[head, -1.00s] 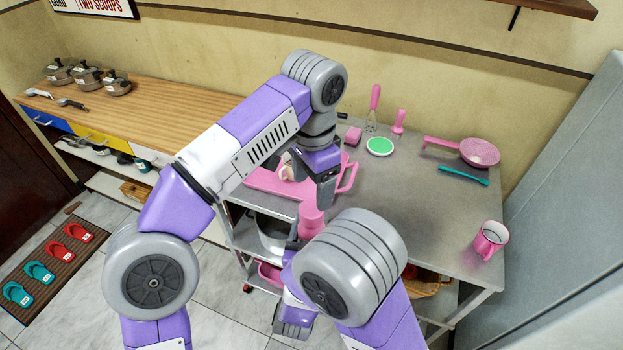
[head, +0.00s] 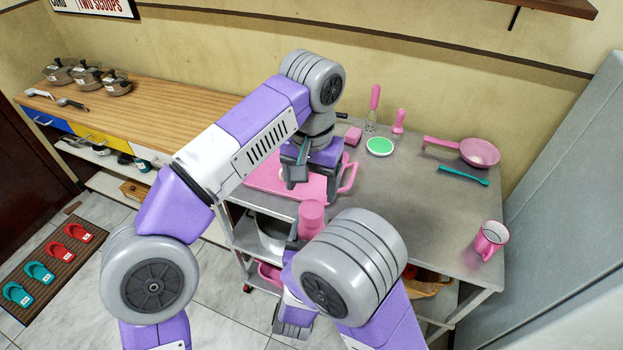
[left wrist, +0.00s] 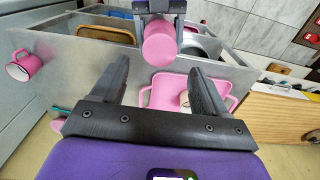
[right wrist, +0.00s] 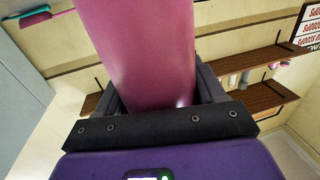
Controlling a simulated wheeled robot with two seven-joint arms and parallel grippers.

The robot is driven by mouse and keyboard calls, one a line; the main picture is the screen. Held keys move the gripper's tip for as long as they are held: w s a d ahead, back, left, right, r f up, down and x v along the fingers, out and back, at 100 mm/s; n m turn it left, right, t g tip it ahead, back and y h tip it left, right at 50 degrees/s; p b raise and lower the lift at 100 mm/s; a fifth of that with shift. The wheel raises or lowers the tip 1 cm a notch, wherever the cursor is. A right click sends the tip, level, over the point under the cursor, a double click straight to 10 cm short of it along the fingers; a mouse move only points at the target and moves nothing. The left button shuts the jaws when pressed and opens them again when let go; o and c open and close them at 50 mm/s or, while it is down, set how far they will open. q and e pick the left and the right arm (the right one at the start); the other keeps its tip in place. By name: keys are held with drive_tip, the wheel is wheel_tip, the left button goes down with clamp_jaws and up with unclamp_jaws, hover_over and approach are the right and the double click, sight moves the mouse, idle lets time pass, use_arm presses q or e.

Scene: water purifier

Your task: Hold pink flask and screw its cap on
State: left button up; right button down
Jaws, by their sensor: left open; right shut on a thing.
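The pink flask (head: 312,226) stands upright in front of the metal table's near edge. My right gripper (right wrist: 158,88) is shut around it; the flask fills the middle of the right wrist view (right wrist: 140,45). The flask's round pink top (left wrist: 160,46) faces my left gripper in the left wrist view. I cannot tell how tightly the cap sits. My left gripper (head: 314,184) is open and empty above and behind the flask, its fingers (left wrist: 158,70) spread wide and apart from the top. My right forearm hides part of the right gripper in the head view.
A pink tray (head: 262,184) with a pale cup (left wrist: 185,99) lies behind the flask. The table's middle right is clear.

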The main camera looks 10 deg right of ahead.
sight(311, 208)
use_arm(q)
wheel_tip(311, 208, down, 8)
drive_tip(key=shift+r, duration=0.2)
idle(0.3)
drive_tip(key=c, duration=1.1)
drive_tip(key=shift+m, duration=1)
drive_tip(key=o, duration=1.3)
drive_tip(key=shift+c, duration=0.2)
drive_tip(key=shift+r, duration=0.15)
wheel_tip(311, 208, up, 12)
